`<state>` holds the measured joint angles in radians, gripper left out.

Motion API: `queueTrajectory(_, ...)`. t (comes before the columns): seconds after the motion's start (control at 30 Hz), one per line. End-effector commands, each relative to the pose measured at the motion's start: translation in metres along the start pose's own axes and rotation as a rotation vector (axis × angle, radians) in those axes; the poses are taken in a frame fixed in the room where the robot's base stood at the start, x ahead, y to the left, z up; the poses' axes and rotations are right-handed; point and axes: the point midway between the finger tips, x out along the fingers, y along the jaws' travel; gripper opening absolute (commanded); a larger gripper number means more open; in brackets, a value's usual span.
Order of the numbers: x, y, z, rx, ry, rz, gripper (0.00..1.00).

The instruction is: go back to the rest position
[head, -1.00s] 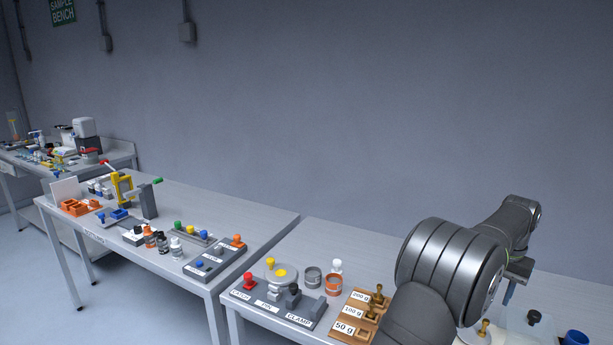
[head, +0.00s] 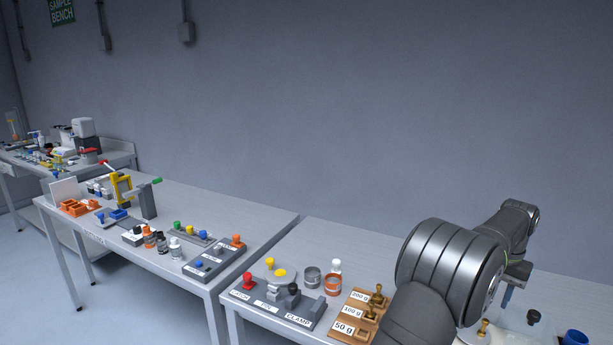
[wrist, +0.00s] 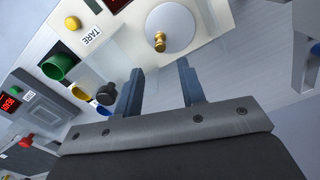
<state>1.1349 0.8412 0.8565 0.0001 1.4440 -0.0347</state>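In the wrist view my gripper (wrist: 160,80) is open, its two fingers spread with nothing between them. Beyond the fingertips is a scale with a TARE label (wrist: 91,34) and a round pale pan (wrist: 170,27). A small brass weight (wrist: 159,41) stands on the pan, apart from the fingers. A brass knob (head: 484,327) shows beside my arm at the lower right.
A wooden weight block (head: 347,328) labelled 200 g, 100 g and 50 g stands left of my arm. A panel marked CLAMP (head: 299,319) is left of it. In the wrist view a green cup (wrist: 58,66) and a yellow button (wrist: 72,23) lie left of the fingers.

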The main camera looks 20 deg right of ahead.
Motion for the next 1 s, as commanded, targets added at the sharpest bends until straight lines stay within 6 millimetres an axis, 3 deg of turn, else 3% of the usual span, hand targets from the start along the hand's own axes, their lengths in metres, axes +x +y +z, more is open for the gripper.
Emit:
queueTrajectory(0.03, -0.012, 0.000, 0.000, 0.000, 0.004, 0.000, 0.37)
queueTrajectory(0.5, -0.002, -0.060, 0.061, -0.003, 0.000, 0.000, 0.37)
queueTrajectory(1.0, 0.011, -0.108, 0.140, -0.003, 0.000, 0.000, 0.37)
